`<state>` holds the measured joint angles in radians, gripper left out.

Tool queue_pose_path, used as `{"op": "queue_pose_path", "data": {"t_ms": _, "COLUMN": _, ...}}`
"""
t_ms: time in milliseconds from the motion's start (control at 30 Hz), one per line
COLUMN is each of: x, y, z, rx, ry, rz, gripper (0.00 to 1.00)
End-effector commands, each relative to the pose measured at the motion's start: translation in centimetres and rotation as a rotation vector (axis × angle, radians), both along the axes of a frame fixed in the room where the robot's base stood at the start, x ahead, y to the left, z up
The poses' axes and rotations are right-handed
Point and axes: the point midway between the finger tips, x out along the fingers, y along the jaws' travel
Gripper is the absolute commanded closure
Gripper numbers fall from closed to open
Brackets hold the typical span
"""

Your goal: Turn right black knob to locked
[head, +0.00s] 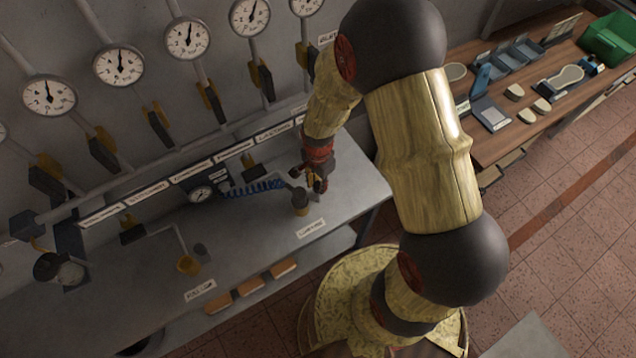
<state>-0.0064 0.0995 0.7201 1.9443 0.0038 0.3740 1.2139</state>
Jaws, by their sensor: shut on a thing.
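My gripper (316,184) reaches down to the right part of the grey workbench, just right of a small dark cup-like fitting (300,207). Its fingers are shut on the right black knob, which they almost wholly hide, so I cannot read how the knob is turned.
The grey workbench (250,240) carries a blue coiled hose (255,187), a small gauge (201,193) and label plates. Several round dials (187,38) with black-handled valves line the wall. A wooden table (490,145) with trays and a green bin (610,38) stands right.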

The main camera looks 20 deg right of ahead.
Motion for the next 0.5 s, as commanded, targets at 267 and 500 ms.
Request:
{"op": "queue_pose_path", "data": {"t_ms": 267, "x": 0.03, "y": 0.04, "z": -0.01, "rx": 0.0, "ry": -0.001, "rz": -0.209, "gripper": 1.0}}
{"op": "queue_pose_path", "data": {"t_ms": 500, "x": 0.04, "y": 0.05, "z": 0.02, "rx": 0.001, "ry": -0.001, "rz": -0.321, "gripper": 1.0}}
